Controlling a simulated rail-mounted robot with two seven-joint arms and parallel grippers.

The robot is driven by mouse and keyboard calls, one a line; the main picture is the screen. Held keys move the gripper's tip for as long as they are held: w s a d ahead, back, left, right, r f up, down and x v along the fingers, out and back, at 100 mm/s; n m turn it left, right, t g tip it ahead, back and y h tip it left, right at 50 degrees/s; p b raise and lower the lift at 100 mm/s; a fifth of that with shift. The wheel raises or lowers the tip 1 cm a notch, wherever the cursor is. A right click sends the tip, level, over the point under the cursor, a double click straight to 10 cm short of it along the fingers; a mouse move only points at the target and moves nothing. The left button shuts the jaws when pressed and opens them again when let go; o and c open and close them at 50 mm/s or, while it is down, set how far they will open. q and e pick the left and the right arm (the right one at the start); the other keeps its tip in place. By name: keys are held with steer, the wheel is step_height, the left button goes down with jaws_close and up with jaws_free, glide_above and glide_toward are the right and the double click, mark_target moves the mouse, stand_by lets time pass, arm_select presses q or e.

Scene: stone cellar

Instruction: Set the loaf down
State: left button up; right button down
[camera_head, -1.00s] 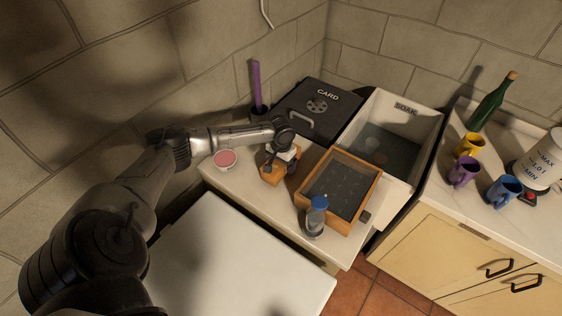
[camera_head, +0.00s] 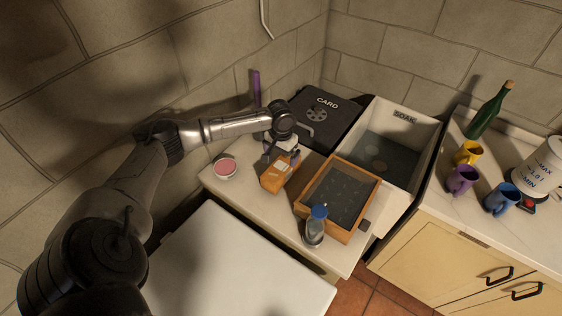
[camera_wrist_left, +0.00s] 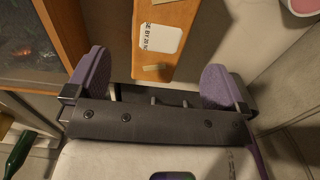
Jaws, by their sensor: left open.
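The loaf (camera_head: 274,177) is an orange-brown block with a white printed label. It rests on the pale counter, between the pink-topped round tin and the wooden tray. In the left wrist view the loaf (camera_wrist_left: 155,20) points in from the top, its near end close to the fingertips. My left gripper (camera_head: 281,152) is behind the loaf's far end in the head view. Its purple-padded fingers (camera_wrist_left: 155,72) are spread wider than the loaf, with clear gaps on both sides, and nothing is held. My right gripper is out of view.
The pink-topped tin (camera_head: 225,168) is left of the loaf. The wooden tray (camera_head: 364,215) is close on the right, with a blue-capped bottle (camera_head: 315,228) at its front corner. The black CARD box (camera_head: 338,128) and white SOAK basin (camera_head: 427,140) stand behind.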

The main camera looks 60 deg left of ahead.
mark_target(281, 166)
arm_select(q)
steer(key=shift+r, duration=1.45)
